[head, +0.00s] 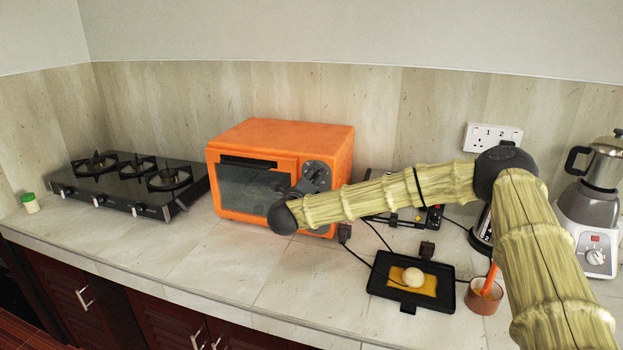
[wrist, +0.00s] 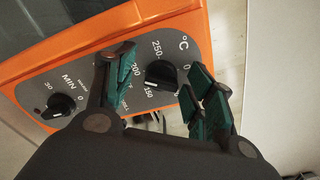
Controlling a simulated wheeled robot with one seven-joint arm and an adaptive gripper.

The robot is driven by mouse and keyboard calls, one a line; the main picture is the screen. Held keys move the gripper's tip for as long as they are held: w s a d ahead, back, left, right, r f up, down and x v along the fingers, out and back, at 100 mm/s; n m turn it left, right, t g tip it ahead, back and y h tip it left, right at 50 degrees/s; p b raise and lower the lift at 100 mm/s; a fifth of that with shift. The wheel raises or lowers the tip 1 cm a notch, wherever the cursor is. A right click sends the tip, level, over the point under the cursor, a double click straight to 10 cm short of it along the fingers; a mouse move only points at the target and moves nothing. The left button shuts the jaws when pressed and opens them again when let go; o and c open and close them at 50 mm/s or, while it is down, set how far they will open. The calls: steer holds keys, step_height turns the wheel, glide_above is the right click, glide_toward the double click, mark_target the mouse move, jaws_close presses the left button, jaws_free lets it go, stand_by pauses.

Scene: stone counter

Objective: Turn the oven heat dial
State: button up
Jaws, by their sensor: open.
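The orange toaster oven (head: 285,132) stands on the counter against the wall, with its control panel on the right of its glass door. In the wrist view, the black heat dial (wrist: 161,75) sits on the grey panel (wrist: 103,84), among temperature numbers up to 250 and a °C mark. A second black dial, the minute timer (wrist: 62,105), is to its left. My gripper (wrist: 160,66) is open and empty, with one green-padded finger on each side of the heat dial; contact cannot be told. In the head view my gripper (head: 312,183) partly hides the panel.
A black gas hob (head: 130,182) stands left of the oven. A black tray (head: 440,299) with a yellow item and a round white object lies on the right, beside a brown cup (head: 482,301). A blender (head: 588,215) stands far right. The counter front left of centre is clear.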

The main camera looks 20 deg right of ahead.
steer(key=shift+s+r, duration=0.15)
steer(key=shift+c, duration=0.4)
steer(key=c, duration=0.9)
steer(key=shift+c, duration=0.2)
steer(key=shift+n+b, duration=0.4)
steer(key=shift+b, duration=0.3)
steer(key=o, duration=1)
